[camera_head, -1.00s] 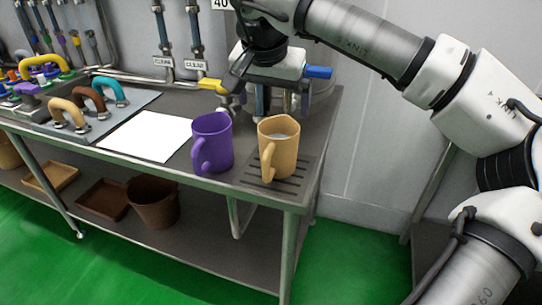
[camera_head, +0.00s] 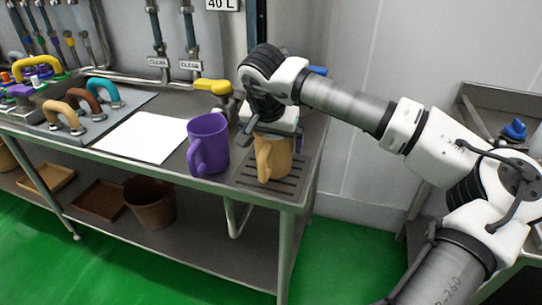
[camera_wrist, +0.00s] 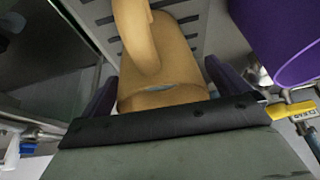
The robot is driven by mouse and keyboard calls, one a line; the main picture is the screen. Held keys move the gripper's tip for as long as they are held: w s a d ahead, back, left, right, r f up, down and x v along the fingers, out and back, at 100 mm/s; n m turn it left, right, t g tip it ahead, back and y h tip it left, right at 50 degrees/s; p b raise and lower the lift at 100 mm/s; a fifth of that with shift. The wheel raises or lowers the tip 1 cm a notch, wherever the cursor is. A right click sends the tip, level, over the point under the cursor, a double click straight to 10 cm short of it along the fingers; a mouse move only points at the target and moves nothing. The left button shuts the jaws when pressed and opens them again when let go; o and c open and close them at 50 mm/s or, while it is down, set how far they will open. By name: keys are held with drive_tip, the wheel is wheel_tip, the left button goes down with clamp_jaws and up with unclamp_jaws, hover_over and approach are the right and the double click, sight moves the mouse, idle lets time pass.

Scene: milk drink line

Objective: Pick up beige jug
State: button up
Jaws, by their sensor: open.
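The beige jug (camera_head: 273,158) stands upright on the slotted drain grate (camera_head: 244,179) at the right end of the steel table. My gripper (camera_head: 270,127) is open and lowered over the top of the jug, hiding its rim in the head view. In the wrist view the jug (camera_wrist: 165,60) lies between the two fingers of my gripper (camera_wrist: 160,88), its handle toward the top of the picture. I cannot tell whether the fingers touch it.
A purple jug (camera_head: 208,144) stands close to the left, also at the right of the wrist view (camera_wrist: 285,40). A white sheet (camera_head: 143,136) lies further left. A yellow-handled valve (camera_head: 213,86) is behind. Coloured handles stand on a panel at far left.

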drive_tip(key=shift+f, duration=0.1)
drive_tip(key=shift+c, duration=0.3)
drive_tip(key=c, duration=1.2)
drive_tip(key=shift+c, duration=1)
drive_tip(key=shift+r, duration=0.2)
